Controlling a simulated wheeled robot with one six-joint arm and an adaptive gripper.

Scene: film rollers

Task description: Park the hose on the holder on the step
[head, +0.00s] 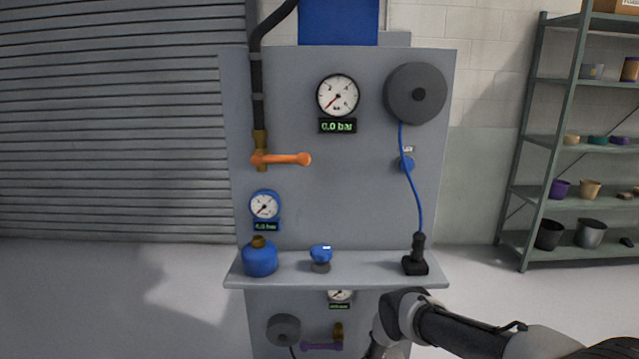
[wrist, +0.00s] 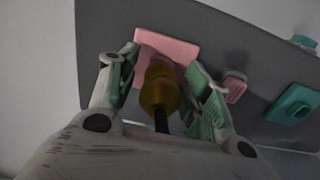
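In the wrist view, my gripper (wrist: 162,62) has its two fingers on either side of a brass-coloured fitting (wrist: 158,86) with a dark stem. Whether the finger pads touch the fitting is unclear. A pink square plate (wrist: 172,44) lies right behind the fitting. In the head view, a step (head: 365,272) carries a black holder (head: 415,266) with a dark hose end upright in it. A blue hose (head: 413,185) runs from that end up to a grey reel (head: 415,93). My arm reaches in at lower right; its fingers are hidden below the picture edge.
A blue canister (head: 260,262) and a blue knob (head: 321,254) stand on the step. An orange lever (head: 285,159) sticks out above. Below the step are a small reel (head: 284,330) and a purple handle (head: 322,346). The wrist view shows teal parts (wrist: 293,103) at right.

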